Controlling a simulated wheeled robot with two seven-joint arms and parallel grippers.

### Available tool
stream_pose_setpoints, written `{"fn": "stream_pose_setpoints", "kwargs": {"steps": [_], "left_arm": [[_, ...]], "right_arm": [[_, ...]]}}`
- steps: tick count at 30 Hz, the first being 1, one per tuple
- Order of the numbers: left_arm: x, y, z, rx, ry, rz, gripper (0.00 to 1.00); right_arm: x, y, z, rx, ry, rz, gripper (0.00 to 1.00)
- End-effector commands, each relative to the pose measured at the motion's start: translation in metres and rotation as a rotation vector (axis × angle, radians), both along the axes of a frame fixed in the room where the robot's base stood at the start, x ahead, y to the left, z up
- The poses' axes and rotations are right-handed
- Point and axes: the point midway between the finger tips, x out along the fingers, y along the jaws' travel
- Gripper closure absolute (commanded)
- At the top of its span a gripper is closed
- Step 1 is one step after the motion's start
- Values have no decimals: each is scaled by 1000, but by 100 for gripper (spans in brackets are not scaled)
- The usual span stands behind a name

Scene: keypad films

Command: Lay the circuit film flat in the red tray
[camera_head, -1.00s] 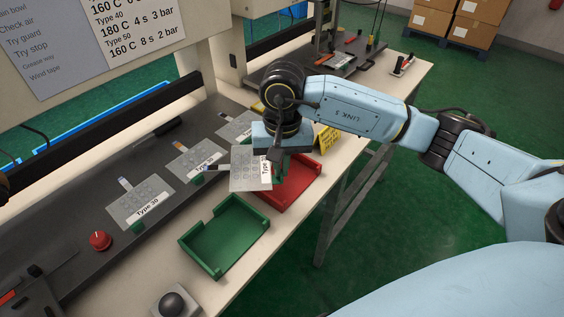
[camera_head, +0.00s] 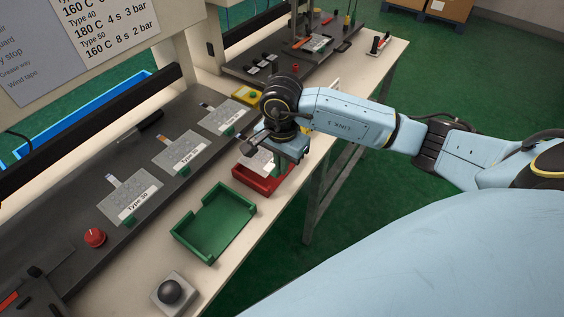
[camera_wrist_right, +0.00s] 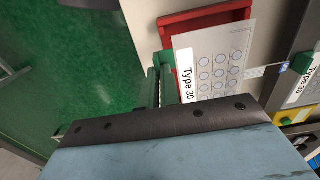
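The circuit film (camera_head: 258,161) is a thin translucent sheet with a "Type 30" label and a narrow tail. In the right wrist view, the film (camera_wrist_right: 217,62) shows its rows of circles and covers much of the red tray (camera_wrist_right: 205,16). In the head view it is low over the red tray (camera_head: 262,184), whose front wall shows. The gripper hides part of film and tray. My left gripper is not in view.
A green tray (camera_head: 216,224) stands in front of the red one. Several similar films, including one labelled Type 30 (camera_head: 130,198), lie on the dark bench strip to the left. A red knob (camera_head: 95,237) and a black ball on a grey block (camera_head: 170,291) are nearer.

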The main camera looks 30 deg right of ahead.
Motion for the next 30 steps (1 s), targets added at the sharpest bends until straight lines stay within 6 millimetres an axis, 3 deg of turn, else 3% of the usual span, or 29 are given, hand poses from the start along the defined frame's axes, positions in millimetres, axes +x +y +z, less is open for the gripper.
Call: {"fn": "stream_pose_setpoints", "kwargs": {"steps": [12,30], "left_arm": [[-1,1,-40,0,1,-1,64],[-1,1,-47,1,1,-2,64]], "right_arm": [[0,0,-40,0,1,0,100],[0,0,-48,1,0,1,100]]}}
